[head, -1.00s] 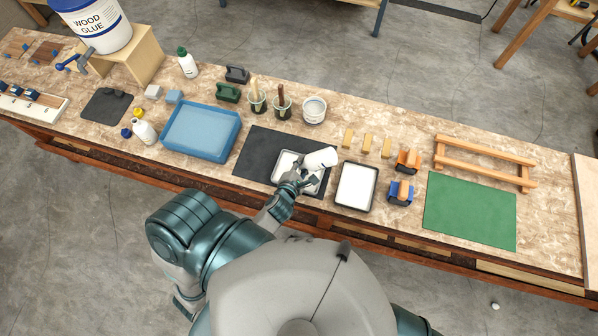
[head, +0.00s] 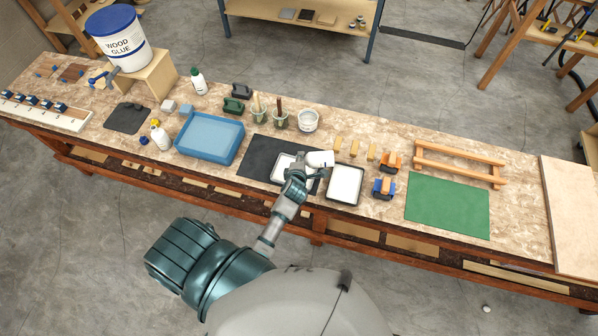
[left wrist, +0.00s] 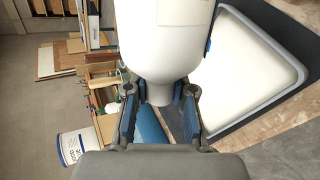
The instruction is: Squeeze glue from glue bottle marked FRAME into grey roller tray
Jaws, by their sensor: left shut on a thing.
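A white glue bottle (head: 320,158) lies tilted on its side in my left gripper (head: 298,170), over the right part of the grey roller tray (head: 280,170). In the left wrist view the gripper (left wrist: 160,115) is shut around the narrow end of the bottle (left wrist: 165,40). No FRAME marking can be read on it. The tray (left wrist: 262,35) shows there with a grey rim and a white inside. The bottle and gripper hide part of the tray in the head view. I cannot see glue flowing. My right gripper is out of view.
A dark-rimmed tray with a white inside (head: 345,183) stands just right of the grey tray. A black mat (head: 256,150) lies under the grey tray. A blue tray (head: 210,137) is to the left, and a green mat (head: 447,205) is to the right.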

